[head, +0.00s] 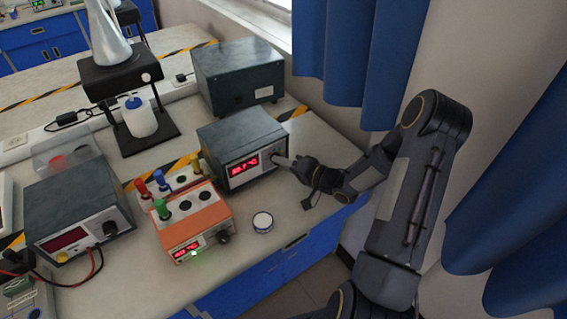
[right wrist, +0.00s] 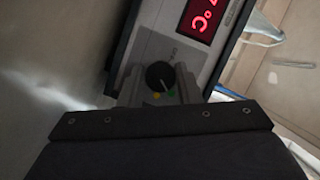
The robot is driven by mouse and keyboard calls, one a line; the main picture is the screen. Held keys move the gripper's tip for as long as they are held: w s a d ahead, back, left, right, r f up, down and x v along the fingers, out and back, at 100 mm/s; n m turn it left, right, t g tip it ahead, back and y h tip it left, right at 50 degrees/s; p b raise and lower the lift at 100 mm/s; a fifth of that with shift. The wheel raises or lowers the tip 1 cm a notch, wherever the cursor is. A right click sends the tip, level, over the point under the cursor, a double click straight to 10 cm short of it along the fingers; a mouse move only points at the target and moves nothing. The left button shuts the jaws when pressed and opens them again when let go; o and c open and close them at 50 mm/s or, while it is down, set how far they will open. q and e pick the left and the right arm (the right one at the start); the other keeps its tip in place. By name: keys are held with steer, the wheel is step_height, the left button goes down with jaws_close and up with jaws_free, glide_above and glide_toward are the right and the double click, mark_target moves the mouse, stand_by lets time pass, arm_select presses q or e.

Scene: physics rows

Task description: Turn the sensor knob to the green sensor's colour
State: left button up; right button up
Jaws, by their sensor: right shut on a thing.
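A dark grey box (head: 238,131) with a red lit display stands on the bench. Its black knob (right wrist: 160,75) has a pale line that points down, toward the gap between a yellow dot (right wrist: 156,95) and a green dot (right wrist: 171,94). My right gripper (head: 286,162) is at the box's front right, its fingers closed on the knob's two sides. Other dots around the knob are not clear. My left gripper is out of view.
A small round white-rimmed container (head: 262,222) stands right of the orange block, near the bench edge. A power supply (head: 75,215) with leads stands at left. A larger grey box (head: 238,75) is behind. Blue curtains (head: 345,55) hang at right.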

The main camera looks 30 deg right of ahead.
stand_by(0.3)
steer(key=o, duration=1)
steer(key=shift+c, duration=0.2)
steer(key=v, duration=0.7)
steer(key=shift+s+d+b, duration=0.2)
steer(key=shift+s+b, duration=0.15)
steer(key=shift+b, duration=0.05)
